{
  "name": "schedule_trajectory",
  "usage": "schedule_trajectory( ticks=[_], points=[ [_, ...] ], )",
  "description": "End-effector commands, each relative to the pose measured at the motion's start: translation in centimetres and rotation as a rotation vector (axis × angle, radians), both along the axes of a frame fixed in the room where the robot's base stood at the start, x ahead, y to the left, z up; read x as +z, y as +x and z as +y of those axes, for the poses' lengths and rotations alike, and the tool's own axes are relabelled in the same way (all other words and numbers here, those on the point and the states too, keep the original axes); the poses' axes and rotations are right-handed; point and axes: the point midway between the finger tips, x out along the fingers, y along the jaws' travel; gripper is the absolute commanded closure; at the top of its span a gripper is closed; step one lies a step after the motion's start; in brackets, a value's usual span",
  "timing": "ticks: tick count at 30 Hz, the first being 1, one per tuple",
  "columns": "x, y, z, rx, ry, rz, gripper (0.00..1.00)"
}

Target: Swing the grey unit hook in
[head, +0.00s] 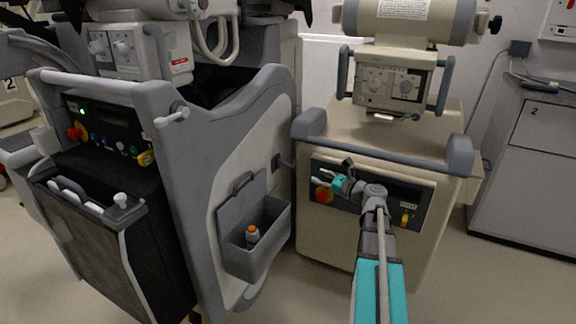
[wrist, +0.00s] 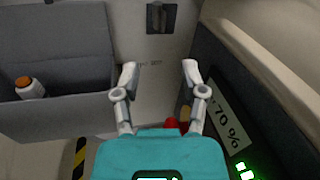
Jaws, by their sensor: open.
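A small dark hook fitting (head: 276,163) sits on the pale side panel of the large grey unit (head: 217,122), above and right of its open bin. The hook fitting also shows in the wrist view (wrist: 161,17), at the top middle, ahead of the fingers. A thin dark part seems to stick out from it, but I cannot tell its exact angle. My gripper (head: 335,172) is open and empty, in front of the beige unit's control panel, pointing left. In the wrist view its two pale fingers (wrist: 160,70) are spread apart, short of the hook and not touching it.
The bin (head: 258,252) on the grey unit holds an orange-capped bottle (head: 252,234). The beige unit (head: 375,150) stands close on the right, its panel (wrist: 262,110) near my right finger. A gap lies between the two units.

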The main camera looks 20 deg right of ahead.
Motion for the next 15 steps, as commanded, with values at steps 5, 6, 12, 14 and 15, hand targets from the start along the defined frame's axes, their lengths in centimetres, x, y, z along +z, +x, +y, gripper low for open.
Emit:
schedule_trajectory(
  ticks=[5, 6, 12, 14, 15],
  points=[
    [0.0, 1.6, 0.7, 0.003, 0.0, 0.0, 0.45],
    [0.0, 2.0, 0.9, 0.003, 0.0, 0.0, 0.45],
    [0.0, 4.6, 2.1, 0.002, 0.0, 0.0, 0.45],
    [0.0, 5.5, 2.6, 0.004, 0.0, 0.0, 0.45],
    [0.0, 6.1, 2.8, 0.003, 0.0, 0.0, 0.45]
  ],
)
